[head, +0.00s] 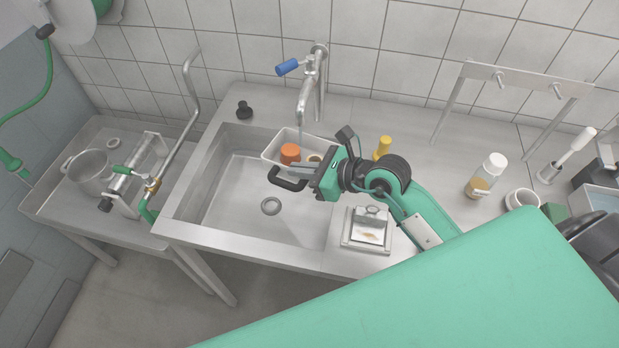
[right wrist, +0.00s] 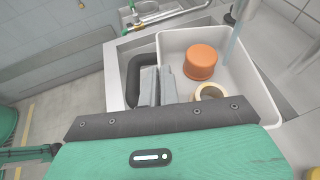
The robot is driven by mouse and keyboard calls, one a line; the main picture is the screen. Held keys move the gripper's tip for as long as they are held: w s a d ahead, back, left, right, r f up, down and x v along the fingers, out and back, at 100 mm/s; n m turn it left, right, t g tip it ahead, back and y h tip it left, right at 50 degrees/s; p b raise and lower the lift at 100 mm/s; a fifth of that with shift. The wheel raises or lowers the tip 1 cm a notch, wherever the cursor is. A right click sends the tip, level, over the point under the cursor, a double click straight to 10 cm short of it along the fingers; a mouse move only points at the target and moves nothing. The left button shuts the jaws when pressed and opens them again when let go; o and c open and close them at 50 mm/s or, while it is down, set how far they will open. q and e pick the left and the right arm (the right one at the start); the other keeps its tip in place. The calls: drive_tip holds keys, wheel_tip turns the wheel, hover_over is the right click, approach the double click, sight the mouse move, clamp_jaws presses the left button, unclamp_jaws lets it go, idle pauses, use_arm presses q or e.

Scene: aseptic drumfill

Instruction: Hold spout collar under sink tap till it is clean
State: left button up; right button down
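A white tub (head: 279,140) with a black loop handle (head: 288,182) is at the sink's back right, under the tap (head: 308,90). A thin stream comes from the spout towards the tub. In the tub are an orange cap-like piece (right wrist: 200,62) and a cream ring (right wrist: 211,92), probably the spout collar; the ring's near part is hidden in the right wrist view. My right gripper (right wrist: 157,84) is at the handle side, its grey fingers close together on the tub's wall beside the handle. My left gripper is not in view.
The steel sink (head: 225,195) is otherwise empty around its drain (head: 270,206). A small tray (head: 366,230) lies on the ledge to its right.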

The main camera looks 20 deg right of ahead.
drive_tip(key=shift+w+a, duration=0.2)
drive_tip(key=shift+w, duration=0.85)
drive_tip(key=shift+w+a, duration=0.15)
drive_tip(key=shift+w, duration=0.9)
drive_tip(key=shift+w+a, duration=0.2)
drive_tip(key=shift+w, duration=0.85)
drive_tip(key=s+d, duration=0.2)
drive_tip(key=s, duration=1.2)
drive_tip(key=shift+d+b, duration=0.2)
drive_tip(key=shift+b, duration=0.15)
